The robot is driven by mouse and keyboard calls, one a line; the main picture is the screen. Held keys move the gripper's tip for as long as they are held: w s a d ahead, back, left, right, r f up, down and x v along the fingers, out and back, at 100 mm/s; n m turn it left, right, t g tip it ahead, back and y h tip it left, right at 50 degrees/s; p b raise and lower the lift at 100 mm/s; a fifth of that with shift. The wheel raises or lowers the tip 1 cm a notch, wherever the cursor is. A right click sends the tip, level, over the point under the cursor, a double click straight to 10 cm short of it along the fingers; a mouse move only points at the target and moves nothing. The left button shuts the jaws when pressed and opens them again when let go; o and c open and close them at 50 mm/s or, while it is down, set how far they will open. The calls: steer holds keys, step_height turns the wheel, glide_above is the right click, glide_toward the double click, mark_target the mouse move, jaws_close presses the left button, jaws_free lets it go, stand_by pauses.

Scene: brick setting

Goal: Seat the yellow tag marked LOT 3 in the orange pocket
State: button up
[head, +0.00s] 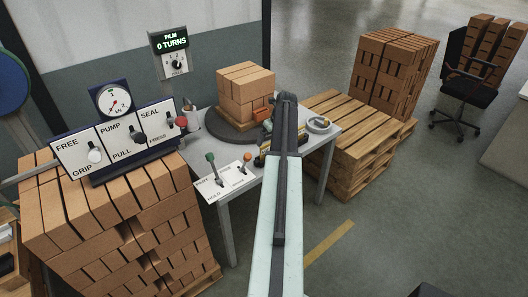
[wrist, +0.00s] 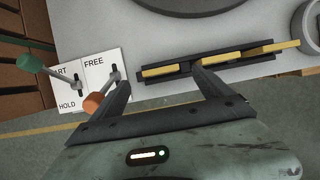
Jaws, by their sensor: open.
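Several yellow tags sit in a dark rack (wrist: 205,65) in the wrist view: a left one (wrist: 160,71), a middle one (wrist: 220,58) and a longer one at the right (wrist: 272,50). No lettering on them is legible, so I cannot tell which is LOT 3. My gripper (wrist: 160,78) is open, its fingertips close to the rack on either side of the left tag. I cannot tell whether they touch. In the head view my arm partly hides the rack. A small orange part (head: 263,113), perhaps the orange pocket, shows beside the brick stack.
A brick stack (head: 246,88) stands on a dark round turntable (head: 210,124). A lever panel (head: 224,185) is left of the rack; its orange-knobbed lever (wrist: 93,102) is close to my left finger.

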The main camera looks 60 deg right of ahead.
mark_target(267, 145)
steer(key=shift+s+b+x, duration=0.15)
steer(key=shift+b+x, duration=0.6)
steer(key=shift+x, duration=0.05)
steer(key=shift+s+b+x, duration=0.1)
steer(key=shift+b+x, duration=0.6)
steer(key=shift+x, duration=0.15)
steer(key=b+x, duration=0.4)
steer(key=x, duration=0.1)
steer(key=shift+s, duration=0.1)
steer(key=shift+a+r, duration=0.1)
steer(key=shift+r, duration=0.1)
steer(key=c, duration=1.5)
steer(key=shift+o, duration=0.2)
